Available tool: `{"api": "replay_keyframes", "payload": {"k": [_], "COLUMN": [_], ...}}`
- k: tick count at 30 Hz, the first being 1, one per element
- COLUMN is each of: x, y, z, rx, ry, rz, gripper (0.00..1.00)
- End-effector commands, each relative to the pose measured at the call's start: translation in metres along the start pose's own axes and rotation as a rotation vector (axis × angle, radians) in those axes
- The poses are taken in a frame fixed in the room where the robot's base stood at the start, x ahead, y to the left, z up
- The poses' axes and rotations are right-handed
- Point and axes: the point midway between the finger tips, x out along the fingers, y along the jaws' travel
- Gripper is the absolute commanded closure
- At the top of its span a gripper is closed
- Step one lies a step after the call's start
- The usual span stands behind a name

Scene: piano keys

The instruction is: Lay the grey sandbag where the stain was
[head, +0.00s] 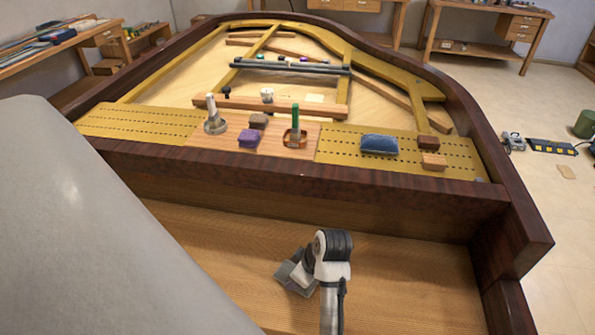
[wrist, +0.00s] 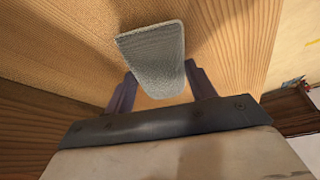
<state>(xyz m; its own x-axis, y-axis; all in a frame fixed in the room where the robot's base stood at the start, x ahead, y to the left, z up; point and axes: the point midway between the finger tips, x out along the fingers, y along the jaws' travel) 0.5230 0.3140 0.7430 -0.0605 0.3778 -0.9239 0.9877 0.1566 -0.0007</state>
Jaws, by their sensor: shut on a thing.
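The grey sandbag (wrist: 155,58) is a pale grey, woven-looking pad held between the two dark fingers of my gripper (wrist: 160,88) in the wrist view. Bare wood grain lies beyond it; I cannot tell whether the bag touches the wood. In the head view my gripper (head: 290,273) is over the wooden bed (head: 400,275) at the front of the piano, and most of the bag is hard to make out there. I cannot make out a stain on the visible wood.
A dark wooden rail (head: 300,177) stands behind my gripper. Beyond it are a blue bag (head: 379,145), a purple block (head: 248,138), a brown block (head: 258,121), a metal-based tool (head: 215,123) and a green-handled tool (head: 295,125). The front bed is clear to the right.

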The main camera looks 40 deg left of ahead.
Motion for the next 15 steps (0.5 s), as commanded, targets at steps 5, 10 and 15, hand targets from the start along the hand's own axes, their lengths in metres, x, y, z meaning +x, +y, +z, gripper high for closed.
{"api": "replay_keyframes", "payload": {"k": [5, 10, 15], "x": [-0.0008, 0.0011, 0.0009], "y": [0.0002, 0.0, 0.0], "z": [-0.0001, 0.0007, 0.0005], "rx": [0.0, 0.001, 0.0], "ry": [0.0, -0.001, -0.001], "rz": [0.001, 0.0, 0.0], "gripper": [0.78, 0.42, 0.23]}}
